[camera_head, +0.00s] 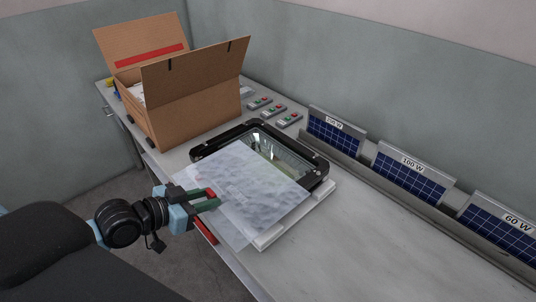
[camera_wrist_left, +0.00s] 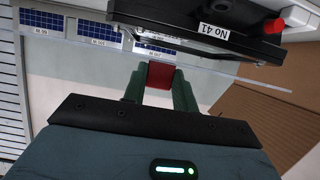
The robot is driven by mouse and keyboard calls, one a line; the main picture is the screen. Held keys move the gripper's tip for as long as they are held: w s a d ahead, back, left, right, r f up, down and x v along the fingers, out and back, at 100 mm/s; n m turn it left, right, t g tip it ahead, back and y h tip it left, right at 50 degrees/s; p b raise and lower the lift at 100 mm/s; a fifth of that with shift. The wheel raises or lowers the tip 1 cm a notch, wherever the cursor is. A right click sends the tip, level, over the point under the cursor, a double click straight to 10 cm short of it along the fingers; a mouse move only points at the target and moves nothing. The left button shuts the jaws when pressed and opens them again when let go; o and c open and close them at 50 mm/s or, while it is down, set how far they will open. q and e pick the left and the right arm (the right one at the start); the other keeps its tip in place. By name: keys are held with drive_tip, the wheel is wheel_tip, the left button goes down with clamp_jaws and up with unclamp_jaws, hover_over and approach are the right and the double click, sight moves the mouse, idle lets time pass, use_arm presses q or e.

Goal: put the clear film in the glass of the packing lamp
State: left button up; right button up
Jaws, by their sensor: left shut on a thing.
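The clear film (camera_head: 250,185), a cloudy see-through sheet, lies tilted across the near left part of the packing lamp. The lamp (camera_head: 211,146) has a black frame around a glass window (camera_head: 280,150); its far part is uncovered. My left gripper (camera_head: 211,197) is at the film's left edge, its green fingers shut on a red tab of the film. The red tab (camera_wrist_left: 160,75) also shows between the fingers in the left wrist view, with the lamp's black frame (camera_wrist_left: 185,35), labelled "No 41", above. The film hides the lamp's near side. My right gripper is not in view.
A white board (camera_head: 265,241) lies under the lamp on the grey bench (camera_head: 360,235). An open cardboard box (camera_head: 190,100) stands behind at the left. Several small remotes (camera_head: 273,110) lie behind the lamp. Solar panels (camera_head: 410,175) with watt labels stand in a rack along the right.

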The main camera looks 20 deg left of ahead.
sight(238, 157)
use_arm(q)
drive_tip(key=shift+w+a, duration=0.2)
drive_tip(key=shift+w, duration=0.25)
drive_tip(key=w, duration=0.5)
drive_tip(key=w+a+f, duration=0.1)
drive_tip(key=w, duration=0.4)
drive_tip(key=w+a, duration=0.1)
drive_tip(key=w, duration=0.4)
drive_tip(key=shift+f+b, duration=0.2)
drive_tip(key=shift+b, duration=0.1)
drive_tip(key=shift+s+f, duration=0.1)
drive_tip(key=shift+f, duration=1.65)
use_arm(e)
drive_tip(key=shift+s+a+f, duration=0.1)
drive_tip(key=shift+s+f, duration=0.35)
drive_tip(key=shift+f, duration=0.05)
use_arm(q)
drive_tip(key=shift+f, duration=0.25)
drive_tip(key=o, duration=0.9)
drive_tip(key=shift+r, duration=0.1)
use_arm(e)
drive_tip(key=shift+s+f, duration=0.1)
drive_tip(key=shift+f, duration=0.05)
use_arm(q)
drive_tip(key=shift+o, duration=0.2)
